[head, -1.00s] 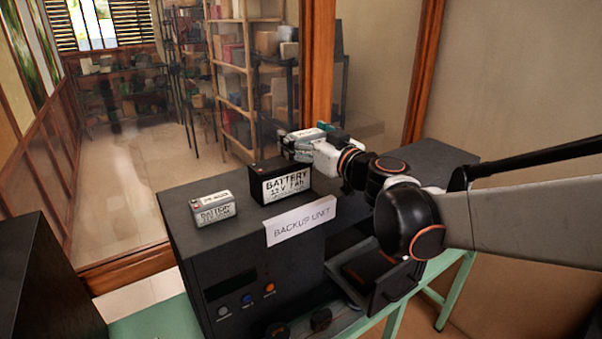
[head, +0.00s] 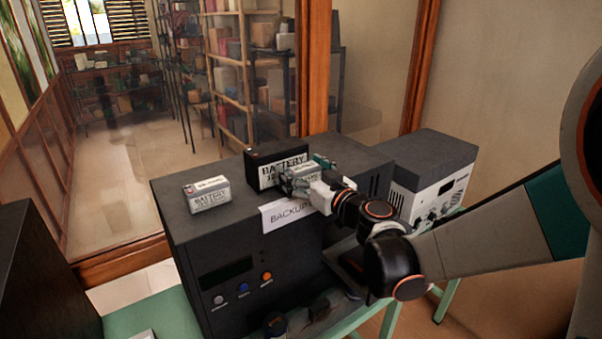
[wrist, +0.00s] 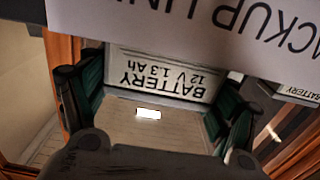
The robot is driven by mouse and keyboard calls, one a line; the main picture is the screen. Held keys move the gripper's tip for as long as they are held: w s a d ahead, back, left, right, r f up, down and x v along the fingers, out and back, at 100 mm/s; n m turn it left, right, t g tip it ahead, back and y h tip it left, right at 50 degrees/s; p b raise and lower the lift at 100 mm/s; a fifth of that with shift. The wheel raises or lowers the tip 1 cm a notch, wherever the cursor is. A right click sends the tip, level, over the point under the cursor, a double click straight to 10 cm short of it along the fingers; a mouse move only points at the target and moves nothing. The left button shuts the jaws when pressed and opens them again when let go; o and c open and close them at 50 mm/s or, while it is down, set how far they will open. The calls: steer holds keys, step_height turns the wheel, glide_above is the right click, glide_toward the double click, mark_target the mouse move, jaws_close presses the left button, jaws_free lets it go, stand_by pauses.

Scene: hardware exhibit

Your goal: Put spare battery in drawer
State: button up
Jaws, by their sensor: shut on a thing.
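My gripper (head: 318,180) is shut on a small white battery (head: 301,174), held in front of the black battery and beside the top front edge of the backup unit (head: 215,240). In the wrist view the held battery (wrist: 165,75) reads "12 V 1.3 Ah", upside down, between the green-padded fingers of my gripper (wrist: 158,95). A black battery (head: 262,172) with a white label stands on the unit, partly hidden by the held one. Another white battery (head: 208,197) stands at the left on top. The open drawer (head: 345,268) low on the unit's front is mostly hidden by my arm.
A paper sign (head: 278,218) hangs on the unit's top front edge and shows close up in the wrist view (wrist: 200,25). A grey-and-white device (head: 428,180) stands at the right. Glass and a wooden post (head: 318,70) are behind.

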steer(key=shift+s+r, duration=0.1)
steer(key=o, duration=1.3)
steer(key=shift+o, duration=1.1)
